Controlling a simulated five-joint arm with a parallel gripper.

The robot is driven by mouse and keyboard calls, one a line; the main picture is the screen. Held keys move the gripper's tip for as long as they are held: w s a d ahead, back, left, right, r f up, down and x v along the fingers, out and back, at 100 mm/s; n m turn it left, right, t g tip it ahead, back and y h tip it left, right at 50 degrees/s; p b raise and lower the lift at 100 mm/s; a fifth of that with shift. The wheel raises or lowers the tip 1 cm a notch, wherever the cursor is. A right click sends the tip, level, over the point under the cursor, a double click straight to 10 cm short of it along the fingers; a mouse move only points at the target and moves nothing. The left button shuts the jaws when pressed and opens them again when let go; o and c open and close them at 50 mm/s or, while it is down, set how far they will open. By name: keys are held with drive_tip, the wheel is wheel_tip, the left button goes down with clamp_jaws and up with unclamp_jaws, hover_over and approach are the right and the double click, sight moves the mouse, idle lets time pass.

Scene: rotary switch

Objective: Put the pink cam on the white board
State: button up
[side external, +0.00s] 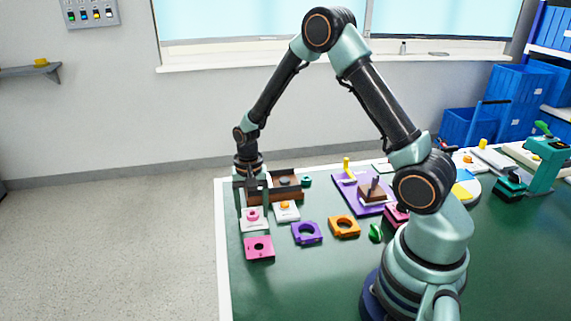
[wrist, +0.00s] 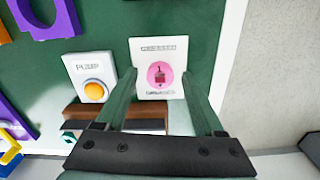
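A white board (side external: 254,226) lies near the table's left edge, with printed lettering; it also shows in the wrist view (wrist: 145,55). A round pink cam (side external: 253,215) with a darker raised middle is on its face, and shows in the wrist view too (wrist: 153,70). My gripper (side external: 253,205) points down over the board. In the wrist view my gripper (wrist: 161,80) has its fingers apart on either side of the pink cam, with a visible gap on both sides. Nothing is held. Fingertip height above the board is hard to judge.
A white plate with an orange button (side external: 285,205) sits right beside the board. A pink square with a dark opening (side external: 259,248) lies in front. Purple (side external: 307,233) and orange (side external: 344,227) rings lie to the right. A brown block (side external: 288,195) stands behind.

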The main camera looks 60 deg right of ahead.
wheel_tip(320, 180, up, 12)
drive_tip(key=f, duration=0.1)
drive_tip(key=s+a+r+n+t, duration=0.2)
drive_tip(key=s+a+r+n, duration=0.1)
drive_tip(key=s+r+n, duration=0.2)
drive_tip(key=s+a+r+n+t, duration=0.3)
drive_tip(key=s+r+n, duration=0.2)
drive_tip(key=s+r, duration=0.3)
drive_tip(key=shift+r+n+t, duration=0.2)
drive_tip(key=shift+n+t, duration=0.1)
idle(0.7)
